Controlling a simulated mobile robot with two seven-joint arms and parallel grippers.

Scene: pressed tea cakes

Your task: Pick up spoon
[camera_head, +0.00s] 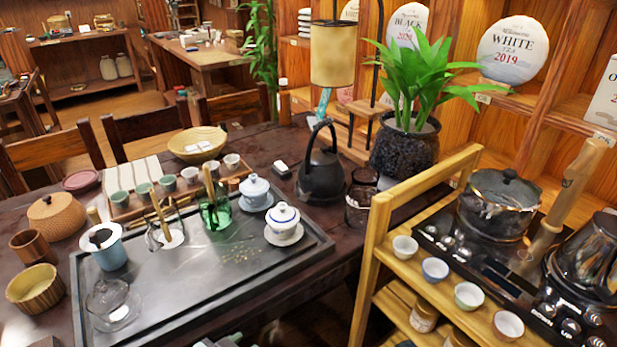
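No spoon can be made out for certain. A slim wooden utensil (208,182) stands upright in a green glass cup (222,214) on the dark tea tray (215,284). Another slim wooden utensil (159,212) leans in a clear glass vessel (181,238) to its left. I cannot tell whether either is a spoon, as their lower ends are hard to see.
Two lidded white-and-blue cups (283,216), a light-blue cup with a strainer (107,251) and a glass pitcher (112,302) share the tray. A black kettle (321,172) stands behind right. A wooden cart (409,279) stands at right. The tray's front middle is clear.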

